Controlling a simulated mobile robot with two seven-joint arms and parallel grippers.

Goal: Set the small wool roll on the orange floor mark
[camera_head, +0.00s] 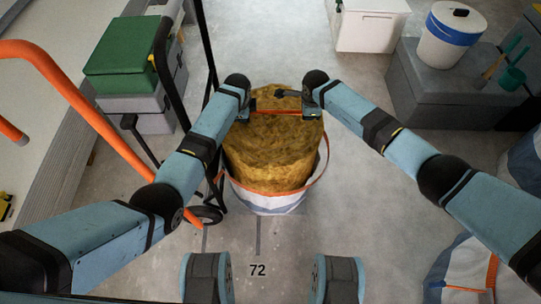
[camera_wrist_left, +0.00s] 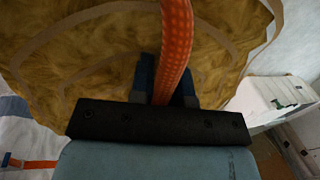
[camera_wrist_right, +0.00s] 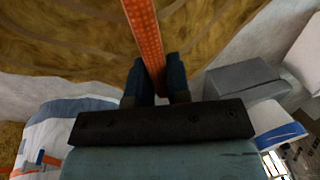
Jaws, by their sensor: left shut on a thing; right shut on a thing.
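The wool roll (camera_head: 268,152) is a thick, yellow-brown, upright cylinder in the middle of the head view. Its lower end is hidden in a white and blue bag (camera_head: 268,203) with an orange rim. An orange strap (camera_head: 275,112) crosses its top; I see it in the left wrist view (camera_wrist_left: 176,40) and right wrist view (camera_wrist_right: 144,35). My left gripper (camera_head: 246,116) is shut on the strap at the roll's left, and my right gripper (camera_head: 311,112) is shut on it at the right. I see no orange floor mark.
A black hand truck (camera_head: 210,213) with an orange handle stands close at left, near grey boxes with a green top (camera_head: 122,45). Grey crates (camera_head: 440,90) with a white bucket (camera_head: 450,35) stand at right. Another bag (camera_head: 470,270) lies lower right. Floor around "72" is clear.

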